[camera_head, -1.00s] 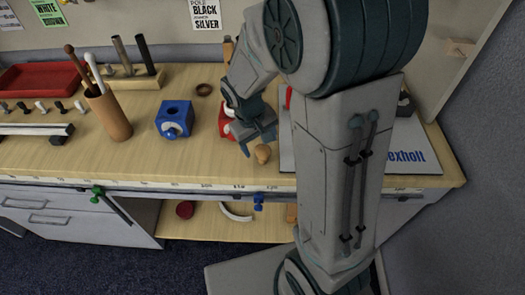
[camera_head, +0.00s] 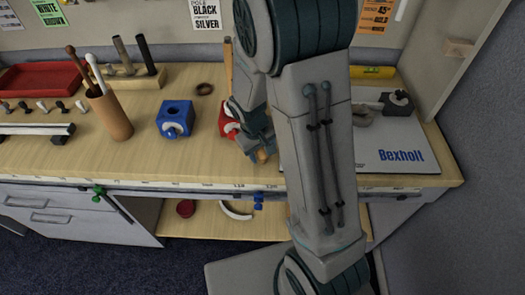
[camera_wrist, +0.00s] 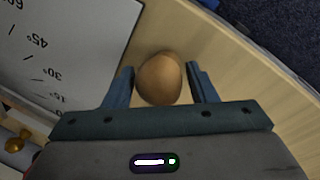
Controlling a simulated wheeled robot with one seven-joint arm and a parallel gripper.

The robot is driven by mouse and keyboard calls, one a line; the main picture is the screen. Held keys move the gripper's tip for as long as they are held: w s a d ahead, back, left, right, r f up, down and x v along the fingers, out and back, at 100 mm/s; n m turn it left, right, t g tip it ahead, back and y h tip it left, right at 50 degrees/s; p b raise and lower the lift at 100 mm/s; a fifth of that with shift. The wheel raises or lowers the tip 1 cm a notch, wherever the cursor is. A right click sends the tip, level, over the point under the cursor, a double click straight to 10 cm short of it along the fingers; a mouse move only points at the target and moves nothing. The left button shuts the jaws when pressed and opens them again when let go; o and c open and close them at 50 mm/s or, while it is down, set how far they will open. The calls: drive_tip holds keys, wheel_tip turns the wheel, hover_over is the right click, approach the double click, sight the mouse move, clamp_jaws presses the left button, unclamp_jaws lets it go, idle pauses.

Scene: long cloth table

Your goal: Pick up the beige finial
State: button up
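The beige finial (camera_wrist: 160,79) is a rounded tan knob on the wooden table top. In the wrist view it sits between the two fingers of my gripper (camera_wrist: 160,88), with a small gap to each finger. My gripper is open around it. In the head view the finial (camera_head: 262,156) is mostly hidden by my gripper (camera_head: 262,146), which is low over the table near its front edge.
A red block (camera_head: 228,124) stands just left of my gripper, and a blue block (camera_head: 175,119) farther left. A white Bexholt board (camera_head: 390,150) lies to the right. A brown cup (camera_head: 108,117) holds tools. The table's front edge is close.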

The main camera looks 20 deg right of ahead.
drive_tip(key=c, duration=0.6)
drive_tip(key=shift+o, duration=0.2)
